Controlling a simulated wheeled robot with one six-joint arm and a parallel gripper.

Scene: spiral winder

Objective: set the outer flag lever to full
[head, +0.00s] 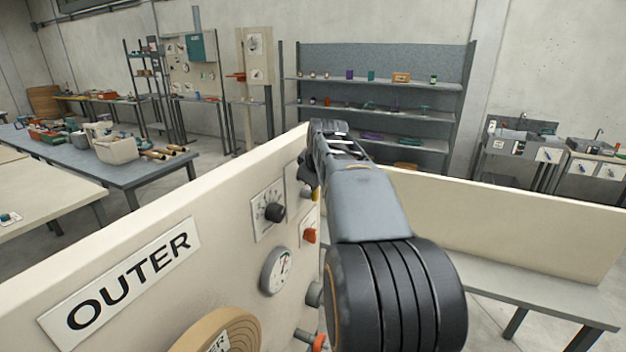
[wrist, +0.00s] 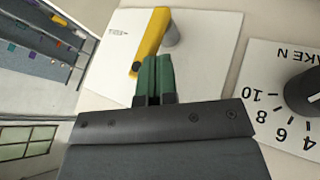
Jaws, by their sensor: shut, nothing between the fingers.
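A yellow lever (wrist: 152,42) stands out from a white plate (wrist: 210,60) on the panel in the wrist view. It turns on a grey post (wrist: 172,32) near its upper end, and its free end slants down to the left. My gripper (wrist: 155,75) is shut and empty, its green fingertips just beside the lever's lower part; I cannot tell if they touch. In the head view a bit of yellow (head: 315,194) shows beside my arm on the panel marked OUTER (head: 130,277); my arm hides most of it. The plate's small print is unreadable.
A black knob with a numbered scale (wrist: 266,115) sits right of the lever plate. The panel also carries a black knob (head: 275,213), an orange-red part (head: 310,236), a gauge (head: 276,270) and a tan roll (head: 222,335). A low cream wall (head: 500,225) stands to the right.

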